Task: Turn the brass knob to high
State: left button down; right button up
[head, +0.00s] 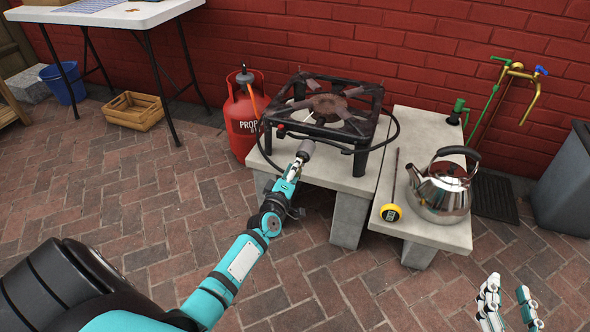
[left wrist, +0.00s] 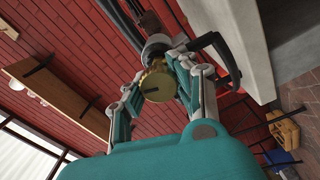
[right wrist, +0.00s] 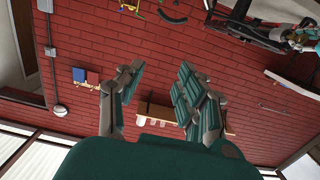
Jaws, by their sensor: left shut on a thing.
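The black burner stand (head: 367,128) sits on a concrete slab by the red brick wall. The brass knob (left wrist: 158,87) shows in the left wrist view between my left fingers, at the stand's front. My left gripper (head: 297,162) reaches the front of the stand and is shut on the knob. In the head view the gripper hides the knob, and I cannot read its setting. My right gripper (head: 508,302) is open and empty at the lower right, away from the stand; its spread fingers also show in the right wrist view (right wrist: 155,85).
A red propane tank (head: 243,117) stands left of the burner, with a hose (head: 396,130) curving around the stand. A steel kettle (head: 442,192) and a yellow-headed thermometer (head: 391,212) rest on the lower concrete bench (head: 425,232) to the right. Open paving lies in front.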

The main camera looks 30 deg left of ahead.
pick_arm(q)
jog(key=shift+s+f+n, duration=0.1)
jog(key=shift+f+n, duration=0.3)
jog(key=shift+n, duration=0.5)
jog(key=n+b, duration=0.1)
jog(key=n, duration=0.3)
jog(key=n+b, duration=0.1)
jog(key=n, duration=0.4)
jog(key=shift+d+f+b, duration=0.1)
jog(key=shift+f+b, duration=0.1)
jog(key=shift+b, duration=0.1)
jog(key=n, duration=0.3)
jog(key=shift+d+n, duration=0.1)
jog(key=shift+n, duration=1.4)
jog(key=shift+n+b, duration=0.3)
jog(key=shift+n, duration=0.5)
pick_arm(e)
jog(key=s+r+t+y, duration=0.2)
jog(key=s+r+t, duration=0.2)
jog(key=r+t, duration=0.4)
jog(key=shift+a+r+t+y, duration=0.3)
jog(key=shift+a+r+y, duration=0.1)
jog(key=shift+r, duration=1.8)
pick_arm(q)
jog(key=c, duration=1.4)
grip_release()
jog(key=o, duration=0.5)
jog(key=shift+r, duration=0.2)
jog(key=shift+c, duration=0.2)
